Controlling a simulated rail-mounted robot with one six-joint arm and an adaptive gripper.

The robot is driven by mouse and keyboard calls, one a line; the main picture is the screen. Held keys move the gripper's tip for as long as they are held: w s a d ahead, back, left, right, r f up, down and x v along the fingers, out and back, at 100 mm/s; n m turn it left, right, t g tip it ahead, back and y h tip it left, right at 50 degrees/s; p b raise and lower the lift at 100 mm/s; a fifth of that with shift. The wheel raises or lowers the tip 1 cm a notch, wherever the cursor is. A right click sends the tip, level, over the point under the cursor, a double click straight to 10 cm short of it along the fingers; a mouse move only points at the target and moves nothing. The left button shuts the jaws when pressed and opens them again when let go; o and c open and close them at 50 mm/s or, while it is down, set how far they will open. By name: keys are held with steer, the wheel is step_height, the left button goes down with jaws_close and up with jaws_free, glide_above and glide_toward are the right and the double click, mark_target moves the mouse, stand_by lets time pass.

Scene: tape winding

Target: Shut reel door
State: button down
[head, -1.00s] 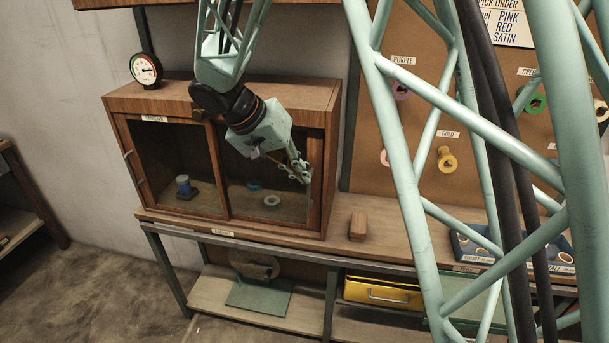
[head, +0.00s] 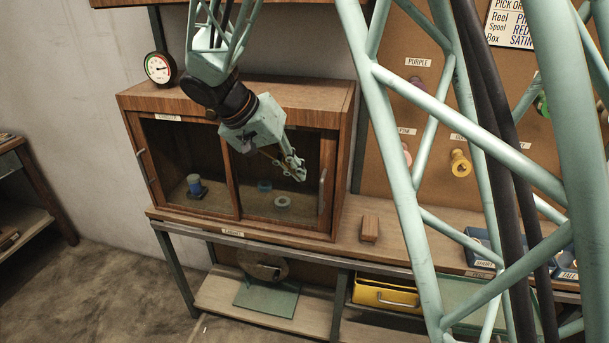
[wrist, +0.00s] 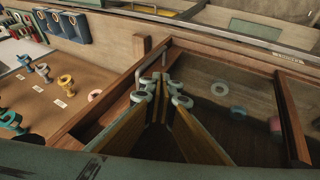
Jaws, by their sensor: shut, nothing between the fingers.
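A wooden cabinet (head: 235,92) with two framed glass door panels stands on the bench. The right door panel (head: 262,224) has an upright metal handle (head: 323,190) near its right edge; the left panel (head: 185,214) has a handle at its left edge. Both panels appear to stand side by side across the front; I cannot tell whether either is fully shut. My gripper (head: 294,170) is shut and empty, in front of the right panel and a little left of its handle. The wrist view shows its fingertips (wrist: 165,88) close to the panel's side frame; contact is unclear.
Inside the cabinet are a blue-topped spool (head: 194,186) and pale rings (head: 282,202). A small wooden block (head: 369,228) sits on the bench right of the cabinet. A round gauge (head: 160,68) stands on top. A yellow drawer (head: 385,294) is below.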

steer(key=p+v, duration=0.1)
steer(key=v, duration=0.8)
steer(key=shift+d+r, duration=0.2)
steer(key=shift+r, duration=0.05)
steer(key=shift+d, duration=0.1)
